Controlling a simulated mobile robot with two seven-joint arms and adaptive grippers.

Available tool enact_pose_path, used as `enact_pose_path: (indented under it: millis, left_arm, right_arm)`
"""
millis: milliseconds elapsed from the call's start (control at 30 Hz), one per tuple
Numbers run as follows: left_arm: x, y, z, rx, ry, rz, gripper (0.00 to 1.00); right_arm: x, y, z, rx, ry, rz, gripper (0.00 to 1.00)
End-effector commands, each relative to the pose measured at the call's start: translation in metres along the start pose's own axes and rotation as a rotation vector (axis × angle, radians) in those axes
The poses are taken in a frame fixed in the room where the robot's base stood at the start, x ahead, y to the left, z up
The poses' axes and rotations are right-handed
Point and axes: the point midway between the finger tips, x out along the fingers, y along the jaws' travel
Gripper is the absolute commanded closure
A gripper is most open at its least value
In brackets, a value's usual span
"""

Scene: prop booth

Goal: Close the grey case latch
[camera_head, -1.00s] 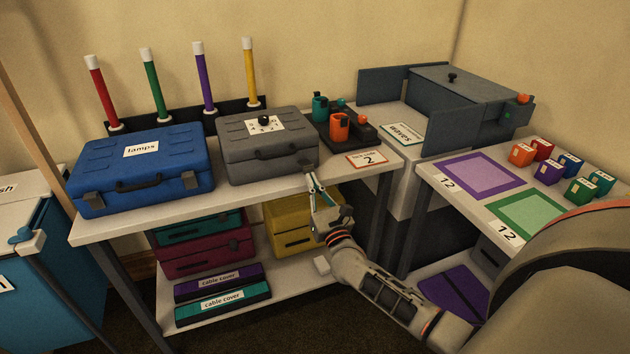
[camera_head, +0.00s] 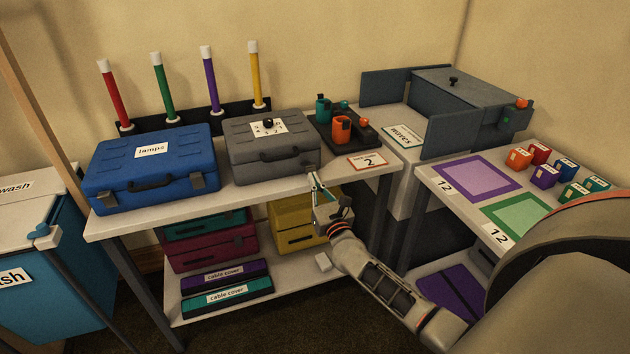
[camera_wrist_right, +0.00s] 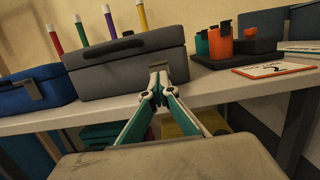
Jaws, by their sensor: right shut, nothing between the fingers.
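The grey case (camera_head: 255,158) stands lid down on the table, with a handle on its front and a black knob and white label on top. It also shows in the right wrist view (camera_wrist_right: 105,78). Its latch (camera_wrist_right: 158,65) is at the right of the front, partly hidden by my fingertips in the wrist view; I cannot tell whether it is fully closed. My right gripper (camera_head: 313,178) is shut and empty, just in front of and below the case's right front; it also shows in the wrist view (camera_wrist_right: 157,82). My left gripper is not in view.
A blue case (camera_head: 150,170) stands left of the grey case. A dark holder with cups (camera_head: 343,130) and a number card (camera_head: 367,162) lie to its right. Coloured rods (camera_head: 208,80) stand behind. The table edge and lower shelf lie beneath my right gripper.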

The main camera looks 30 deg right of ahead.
Motion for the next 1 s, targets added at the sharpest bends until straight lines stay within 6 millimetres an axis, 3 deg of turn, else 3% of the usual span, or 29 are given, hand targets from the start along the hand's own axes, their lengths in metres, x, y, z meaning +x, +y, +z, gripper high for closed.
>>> enact_pose_path:
  millis: [1000]
  left_arm:
    - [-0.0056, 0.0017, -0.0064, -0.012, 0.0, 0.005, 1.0]
  right_arm:
    - [0.0021, -0.0008, 0.0077, 0.001, 0.043, -0.002, 1.0]
